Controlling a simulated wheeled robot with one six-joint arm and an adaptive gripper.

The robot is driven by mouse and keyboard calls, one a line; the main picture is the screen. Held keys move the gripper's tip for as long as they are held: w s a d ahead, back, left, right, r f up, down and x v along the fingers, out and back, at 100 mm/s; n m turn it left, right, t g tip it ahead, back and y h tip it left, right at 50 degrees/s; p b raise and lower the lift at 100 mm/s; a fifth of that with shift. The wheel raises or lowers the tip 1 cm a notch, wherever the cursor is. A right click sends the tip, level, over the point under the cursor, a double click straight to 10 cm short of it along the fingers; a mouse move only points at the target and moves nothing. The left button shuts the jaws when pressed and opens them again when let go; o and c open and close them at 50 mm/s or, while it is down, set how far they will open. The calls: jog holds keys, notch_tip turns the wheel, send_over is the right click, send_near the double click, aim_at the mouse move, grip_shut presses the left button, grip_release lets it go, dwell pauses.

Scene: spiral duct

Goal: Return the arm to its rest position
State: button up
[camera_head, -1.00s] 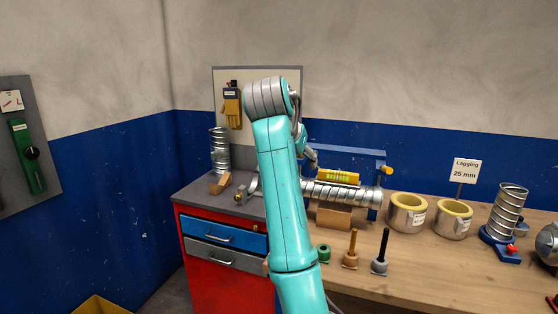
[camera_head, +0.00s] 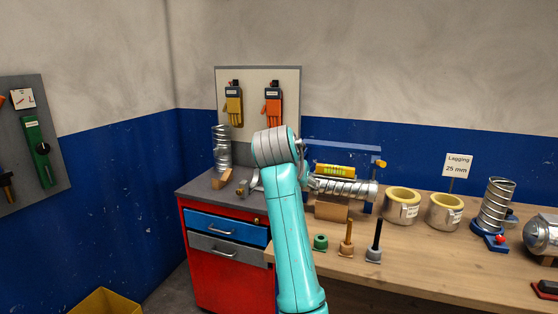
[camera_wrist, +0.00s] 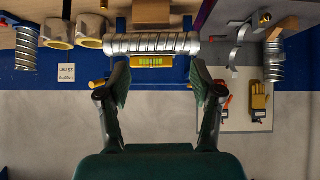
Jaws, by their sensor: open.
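My teal arm (camera_head: 291,235) rises in the middle of the head view, in front of the bench. In the wrist view, which looks upside down, my gripper (camera_wrist: 160,84) has its two dark fingers spread wide with nothing between them. Past the fingertips lies a silver spiral duct (camera_wrist: 152,44) with a yellow level (camera_wrist: 152,61) next to it. In the head view the duct (camera_head: 345,190) lies on a wooden block (camera_head: 331,208), with the level (camera_head: 334,171) on top. My gripper is hidden behind my arm in the head view.
The wooden bench (camera_head: 425,262) holds two lagging rolls (camera_head: 402,206), an upright duct (camera_head: 495,205) and several small tools. A red cabinet (camera_head: 225,283) with a blue drawer stands left. A board (camera_head: 259,75) with yellow and orange gloves hangs behind. Space above the bench is mostly clear.

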jog(key=s+d+f+n+t+y, duration=0.1)
jog(key=s+d+f, duration=0.15)
jog(key=f, duration=1.05)
jog(key=s+d+f+n, duration=0.2)
jog(key=s+f, duration=0.1)
jog(key=f, duration=1)
jog(key=s+d+f+n+t+y, duration=0.1)
jog(key=s+d+f, duration=0.1)
jog(key=s+f, duration=0.7)
jog(key=s+d+f+t+y, duration=0.1)
jog(key=s+d+f, duration=0.2)
jog(key=s+f, duration=0.55)
jog(key=s+d+f+n+t, duration=0.1)
jog(key=s+d, duration=0.1)
jog(key=s, duration=2.2)
jog(key=s+r+t, duration=0.1)
jog(key=s+r, duration=0.5)
jog(key=s, duration=0.3)
jog(key=s+d+r+m+t, duration=0.1)
jog(key=s+r, duration=0.5)
jog(key=s, duration=0.3)
jog(key=shift+d+r+y, duration=0.2)
jog(key=shift+d+y, duration=0.05)
jog(key=shift+y, duration=0.05)
